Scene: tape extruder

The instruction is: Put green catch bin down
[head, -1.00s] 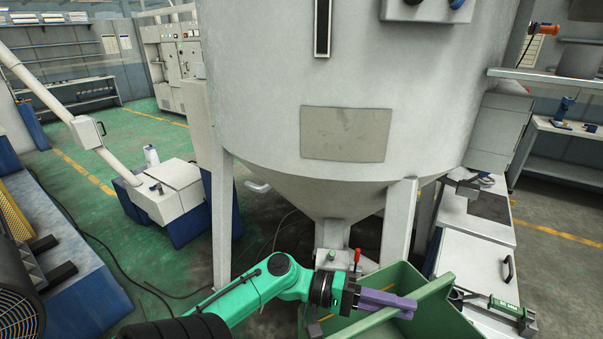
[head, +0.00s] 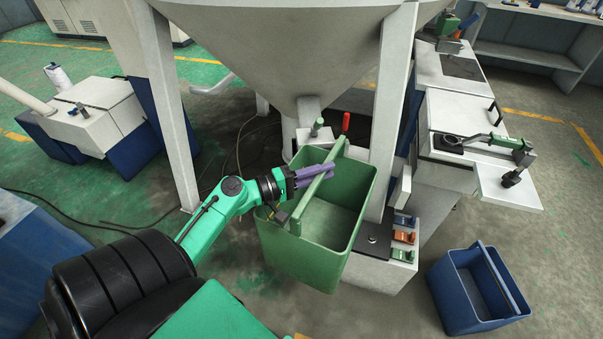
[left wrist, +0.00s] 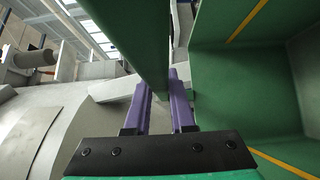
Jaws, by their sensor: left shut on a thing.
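The green catch bin (head: 345,225) is an open, empty-looking box with a bar handle (head: 316,186) across its top. In the head view it hangs below the big hopper's cone, in front of its outlet. My left gripper (head: 314,174) is shut on the bar handle, its purple fingers on either side of it. In the left wrist view the fingers (left wrist: 160,100) close on the green bar, with the bin's inner wall (left wrist: 245,85) to the right. The bin seems to be off the floor; its underside is hidden. My right gripper is not in view.
A blue bin (head: 475,290) with a handle stands on the floor at right. A grey hopper (head: 300,45) on legs rises behind the green bin. A small block with coloured switches (head: 403,237) is just right of it. Floor is clear between the bins, toward the front.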

